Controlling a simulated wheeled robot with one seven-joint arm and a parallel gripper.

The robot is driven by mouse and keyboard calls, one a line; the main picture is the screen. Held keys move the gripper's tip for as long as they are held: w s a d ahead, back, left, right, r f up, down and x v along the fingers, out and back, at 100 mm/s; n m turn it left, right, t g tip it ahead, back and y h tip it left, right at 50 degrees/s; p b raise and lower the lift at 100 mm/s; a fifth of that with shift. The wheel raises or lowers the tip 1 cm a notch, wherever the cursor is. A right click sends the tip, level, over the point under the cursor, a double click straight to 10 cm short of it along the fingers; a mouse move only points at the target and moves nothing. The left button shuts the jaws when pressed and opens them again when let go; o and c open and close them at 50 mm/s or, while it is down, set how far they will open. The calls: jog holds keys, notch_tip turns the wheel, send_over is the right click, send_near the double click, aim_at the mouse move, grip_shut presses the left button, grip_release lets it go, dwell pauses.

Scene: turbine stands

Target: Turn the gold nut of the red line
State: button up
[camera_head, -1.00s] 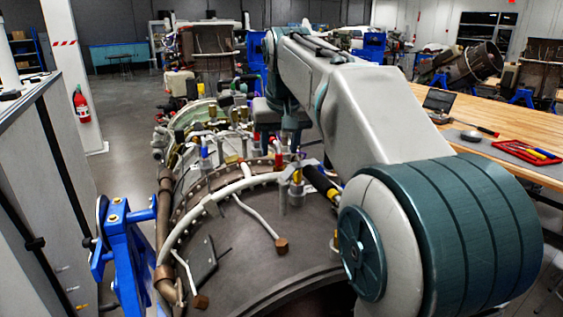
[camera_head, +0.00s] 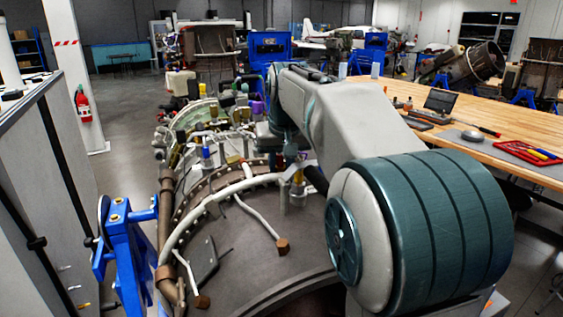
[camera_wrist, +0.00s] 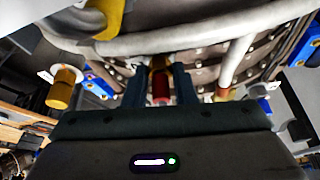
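In the wrist view the red line (camera_wrist: 160,88) shows as a short red fitting between my two fingers. A gold-brown nut (camera_wrist: 158,63) is at its far end, partly hidden by the fingers. My gripper (camera_wrist: 163,68) has its dark fingers apart, one on each side of the red fitting, with narrow gaps visible. Whether the fingertips touch the nut cannot be told. In the head view my arm hides the red line, and my fingers are not clearly visible there.
A yellow-gold fitting (camera_wrist: 62,88) stands left of my gripper in the wrist view. A pale curved pipe (camera_head: 205,205) runs over the dark engine casing (camera_head: 250,240). A blue stand (camera_head: 125,250) is at left. A wooden bench (camera_head: 500,140) is at right.

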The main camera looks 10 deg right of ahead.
jog(key=shift+m, duration=0.5)
jog(key=shift+a+m+h, duration=0.15)
jog(key=shift+m+h, duration=0.45)
jog(key=shift+m, duration=0.4)
jog(key=m, duration=0.2)
jog(key=m+g+h+p, duration=0.1)
jog(key=m, duration=0.1)
jog(key=shift+w+a+r+h, duration=0.1)
jog(key=shift+w+a+h, duration=0.1)
jog(key=shift+h, duration=0.1)
jog(key=m+g+p, duration=0.1)
jog(key=m, duration=0.2)
jog(key=m+g+h+p, duration=0.1)
jog(key=m, duration=0.3)
jog(key=shift+w+a, duration=0.15)
jog(key=shift+w, duration=0.05)
jog(key=o, duration=1)
jog(key=shift+a, duration=0.15)
